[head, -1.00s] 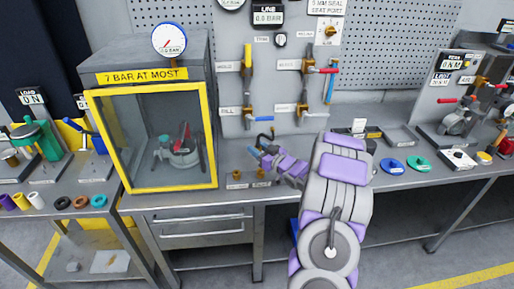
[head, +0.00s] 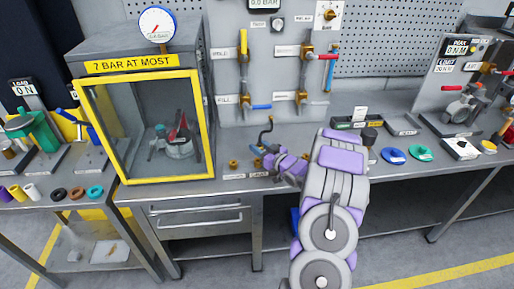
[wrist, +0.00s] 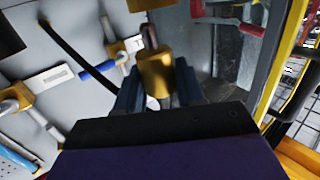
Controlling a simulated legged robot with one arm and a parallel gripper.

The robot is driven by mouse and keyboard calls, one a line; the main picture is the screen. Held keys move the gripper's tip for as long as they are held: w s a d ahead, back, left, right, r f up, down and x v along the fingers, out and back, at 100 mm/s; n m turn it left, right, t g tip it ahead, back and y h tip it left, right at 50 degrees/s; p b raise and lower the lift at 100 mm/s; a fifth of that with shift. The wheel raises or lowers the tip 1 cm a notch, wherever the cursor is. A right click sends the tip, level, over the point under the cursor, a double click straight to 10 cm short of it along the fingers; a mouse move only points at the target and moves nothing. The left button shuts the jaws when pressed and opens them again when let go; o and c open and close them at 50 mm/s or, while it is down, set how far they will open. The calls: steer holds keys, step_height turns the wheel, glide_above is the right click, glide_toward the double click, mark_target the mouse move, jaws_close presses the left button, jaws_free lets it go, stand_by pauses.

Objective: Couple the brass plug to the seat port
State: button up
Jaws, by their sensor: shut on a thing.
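In the wrist view a brass plug (wrist: 156,74) sits between the two dark blue fingers of my gripper (wrist: 158,92). The fingers are shut on it, and a darker stub shows at its far end. In the head view my gripper (head: 266,150) is low over the bench in front of the panel; the plug is too small to make out there. A dark curved hose or handle (head: 267,129) stands just beyond the gripper. A brass fitting on a white plate (head: 330,14) at the panel's top right is where the seat port label showed earlier.
Two small brass pieces (head: 257,163) stand on the bench left of my gripper. A yellow-framed cabinet (head: 120,181) is farther left. Valves with coloured handles (head: 301,97) project from the panel. Blue and green discs (head: 393,155) lie to the right.

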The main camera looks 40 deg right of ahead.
steer(key=shift+d, duration=0.25)
steer(key=shift+a+r, duration=0.15)
steer(key=shift+a, duration=1.35)
steer(key=shift+d, duration=0.85)
steer(key=shift+d+p, duration=0.15)
steer(key=shift+p, duration=0.25)
steer(key=shift+d, duration=0.3)
steer(key=shift+a+p, duration=0.3)
steer(key=shift+a, duration=0.2)
steer(key=shift+f, duration=0.95)
steer(key=shift+f, duration=0.3)
